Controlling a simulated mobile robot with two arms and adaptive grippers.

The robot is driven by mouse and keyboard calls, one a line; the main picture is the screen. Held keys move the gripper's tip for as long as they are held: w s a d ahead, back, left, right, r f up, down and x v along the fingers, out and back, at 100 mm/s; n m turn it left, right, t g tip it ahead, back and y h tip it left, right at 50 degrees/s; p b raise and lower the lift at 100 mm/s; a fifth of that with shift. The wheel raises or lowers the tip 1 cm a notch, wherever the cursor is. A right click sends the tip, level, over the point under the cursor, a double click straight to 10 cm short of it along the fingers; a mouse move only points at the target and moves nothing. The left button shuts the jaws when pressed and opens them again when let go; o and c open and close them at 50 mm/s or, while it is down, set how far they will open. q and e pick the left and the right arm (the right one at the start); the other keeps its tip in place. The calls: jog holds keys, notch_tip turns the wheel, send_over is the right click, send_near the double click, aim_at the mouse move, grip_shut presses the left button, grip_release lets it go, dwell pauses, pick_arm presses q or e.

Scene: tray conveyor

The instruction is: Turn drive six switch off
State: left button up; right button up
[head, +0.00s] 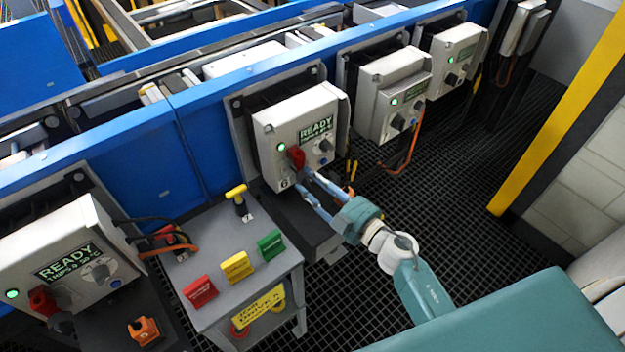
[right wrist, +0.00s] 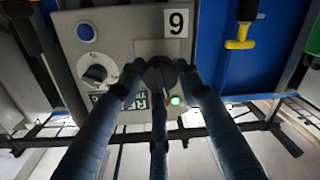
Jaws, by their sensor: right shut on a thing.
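The drive six box (head: 300,118) is light grey, with a lit green lamp, a READY display and a small label 6 (head: 286,183). In the right wrist view the label appears upside down (right wrist: 176,23). Its red switch (head: 295,157) is on the lower left of the front. My right gripper (head: 303,181) reaches it from below right. In the right wrist view the right gripper (right wrist: 160,80) has its fingers closed around the dark switch knob (right wrist: 158,70). The fingers hide part of it, so its exact angle is unclear. My left gripper is not in view.
Similar drive boxes stand at left (head: 70,262) and right (head: 392,92). A grey stand (head: 215,228) with red, yellow and green blocks and a yellow-handled tool (head: 237,192) is left of drive six. Cables hang between boxes. Dark grated floor (head: 480,160) is open at right.

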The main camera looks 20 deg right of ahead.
jog(key=n, duration=0.3)
jog(key=shift+a+r+n+p, duration=0.1)
jog(key=shift+n+p, duration=0.25)
jog(key=shift+n, duration=0.05)
jog(key=n, duration=0.6)
jog(key=shift+a+n+h, duration=0.1)
jog(key=shift+n+h, duration=0.3)
jog(key=shift+s+n+h+b, duration=0.1)
jog(key=shift+n+h+b, duration=0.4)
jog(key=shift+n, duration=1.5)
jog(key=o, duration=1.2)
jog(key=shift+c, duration=0.2)
jog(key=f+v, duration=0.1)
jog(key=v, duration=1.1)
jog(key=shift+r, duration=0.35)
